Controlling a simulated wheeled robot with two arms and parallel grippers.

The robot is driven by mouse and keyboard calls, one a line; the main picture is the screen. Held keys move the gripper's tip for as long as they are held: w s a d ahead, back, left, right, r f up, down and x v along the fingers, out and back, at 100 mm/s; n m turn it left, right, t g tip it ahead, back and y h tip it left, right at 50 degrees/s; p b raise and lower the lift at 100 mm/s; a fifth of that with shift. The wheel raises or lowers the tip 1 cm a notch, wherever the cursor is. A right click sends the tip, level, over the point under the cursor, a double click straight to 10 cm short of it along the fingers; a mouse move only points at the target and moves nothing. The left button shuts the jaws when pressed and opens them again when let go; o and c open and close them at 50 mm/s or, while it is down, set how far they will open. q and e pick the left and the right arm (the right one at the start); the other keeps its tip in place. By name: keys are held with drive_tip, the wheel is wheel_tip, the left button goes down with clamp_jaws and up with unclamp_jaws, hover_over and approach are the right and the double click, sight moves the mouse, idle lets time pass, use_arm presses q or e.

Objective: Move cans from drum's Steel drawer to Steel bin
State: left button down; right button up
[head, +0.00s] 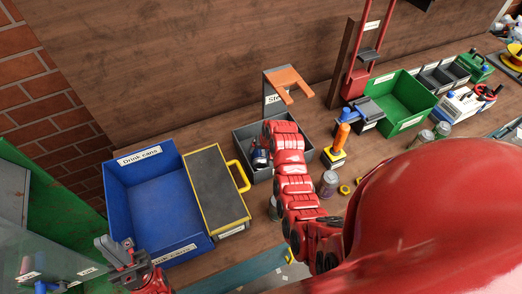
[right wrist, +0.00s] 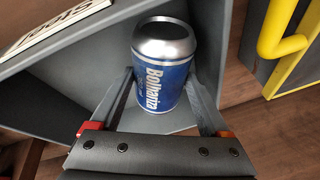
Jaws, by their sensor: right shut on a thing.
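The grey Steel bin (head: 246,139) stands at the middle of the bench, and its partly hidden label reads "Ste". It also shows in the right wrist view (right wrist: 85,75), with a "Steel" label on its rim. My right gripper (head: 261,150) reaches into this bin. It is shut on a blue and silver can (right wrist: 163,75), which stands nearly upright between its fingers; I cannot tell if the can touches the floor. My left gripper (head: 122,254) is at the lower left, by the blue bin's front corner, with no can seen in it. Grey labelled drawers (head: 60,270) show at the lower left.
A blue "Drink cans" bin (head: 118,190) is empty at left. A dark box with yellow edges and handle (head: 215,190) sits beside the Steel bin. An orange-topped post (head: 287,80) rises behind it. Loose cans (head: 328,184) and a green bin (head: 418,122) stand right.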

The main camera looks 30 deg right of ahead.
drive_tip(key=shift+f+b, duration=0.45)
drive_tip(key=shift+f, duration=0.15)
drive_tip(key=o, duration=1.2)
drive_tip(key=shift+c, duration=0.2)
drive_tip(key=shift+r, duration=0.15)
